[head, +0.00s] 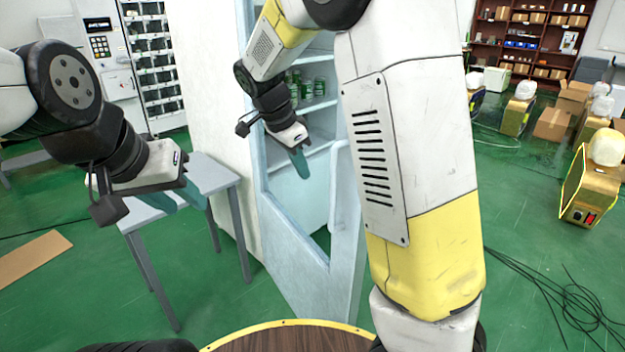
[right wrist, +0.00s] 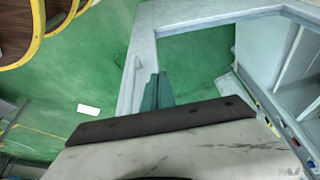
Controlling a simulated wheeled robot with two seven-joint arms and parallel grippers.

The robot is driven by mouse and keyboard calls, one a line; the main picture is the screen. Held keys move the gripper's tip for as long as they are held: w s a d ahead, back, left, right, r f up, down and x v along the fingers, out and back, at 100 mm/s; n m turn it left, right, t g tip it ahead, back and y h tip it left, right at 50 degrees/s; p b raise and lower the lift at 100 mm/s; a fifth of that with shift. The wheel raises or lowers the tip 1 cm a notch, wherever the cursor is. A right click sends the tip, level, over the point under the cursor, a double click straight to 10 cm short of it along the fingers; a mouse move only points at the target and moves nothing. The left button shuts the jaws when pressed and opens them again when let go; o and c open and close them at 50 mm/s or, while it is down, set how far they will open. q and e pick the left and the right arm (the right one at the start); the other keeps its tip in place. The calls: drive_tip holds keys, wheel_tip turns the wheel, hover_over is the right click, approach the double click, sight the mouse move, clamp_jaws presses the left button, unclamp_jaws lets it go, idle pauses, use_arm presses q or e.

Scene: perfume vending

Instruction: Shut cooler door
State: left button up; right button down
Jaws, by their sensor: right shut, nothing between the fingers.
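The pale blue cooler (head: 247,60) stands at the centre of the head view, with green cans (head: 308,88) on its inner shelves. Its door (head: 345,230) is open, and my right arm hides part of it. The door frame (right wrist: 150,25) also shows in the right wrist view, with green floor seen through it. My right gripper (head: 302,170) is shut and empty in front of the cooler opening. In the right wrist view its fingertips (right wrist: 157,78) are close to the door frame; contact cannot be told. My left gripper (head: 185,200) is open and empty, left of the cooler.
A grey table (head: 205,172) stands left of the cooler, below my left gripper. A vending machine (head: 150,60) is behind it. Black cables (head: 540,290) lie on the green floor, which is otherwise largely free there.

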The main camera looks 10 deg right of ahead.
sight(326, 188)
drive_tip(key=shift+w+d+f, duration=0.75)
drive_tip(key=shift+d+f, duration=0.35)
drive_tip(key=shift+f, duration=0.45)
drive_tip(key=shift+w+d+f, duration=0.75)
drive_tip(key=shift+d+f, duration=0.4)
drive_tip(key=shift+f, duration=0.45)
drive_tip(key=shift+w+d+f, duration=0.75)
drive_tip(key=shift+d+f, duration=0.35)
drive_tip(key=shift+f, duration=0.45)
